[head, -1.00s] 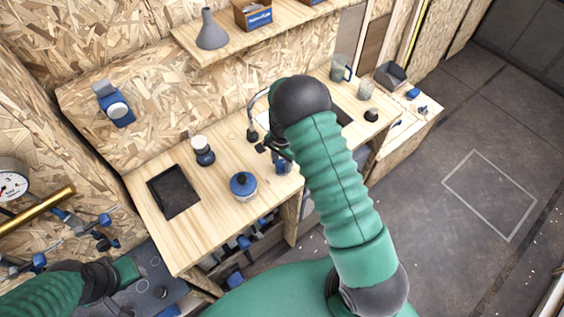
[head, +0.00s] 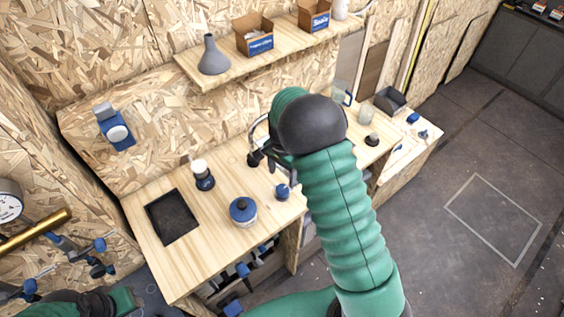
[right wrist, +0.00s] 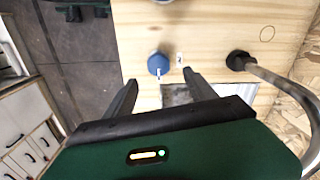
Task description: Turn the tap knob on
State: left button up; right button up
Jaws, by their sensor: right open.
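The blue tap knob (head: 282,191) sits on the wooden counter near its front edge. It also shows in the right wrist view (right wrist: 158,63), with a small white pointer and a small label beside it. The tap, a curved metal spout on a black base (right wrist: 238,60), stands to the right of the knob there. My right gripper (right wrist: 160,80) is open and empty, its two dark fingers pointing toward the knob, which shows just past the fingertips, apparently not touched. In the head view my right arm hides most of the gripper and the sink. My left arm shows at the bottom left; its fingers do not show.
A blue-lidded pot (head: 243,211), a dark tray (head: 171,216) and a dark jar with a white lid (head: 203,174) stand on the counter to the left. A shelf (head: 205,76) above holds a grey funnel-like vessel (head: 213,56) and boxes. Floor at right is clear.

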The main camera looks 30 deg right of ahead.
notch_tip(320, 180, up, 9)
jog(key=shift+b, duration=0.45)
jog(key=shift+f, duration=0.1)
jog(key=s+a+f+n+t+b, duration=0.1)
jog(key=s+a+f+n+b, duration=0.1)
jog(key=s+a+n, duration=0.4)
jog(key=s+a+f+n+t+b, duration=0.1)
jog(key=s+a+f+n+b, duration=0.1)
jog(key=s+a+f+n, duration=0.3)
jog(key=s+n, duration=0.3)
jog(key=s, duration=0.2)
jog(key=shift+a+n+t, duration=0.3)
jog(key=shift+a+n, duration=0.05)
jog(key=shift+n, duration=0.05)
jog(key=shift+s+a+r, duration=0.1)
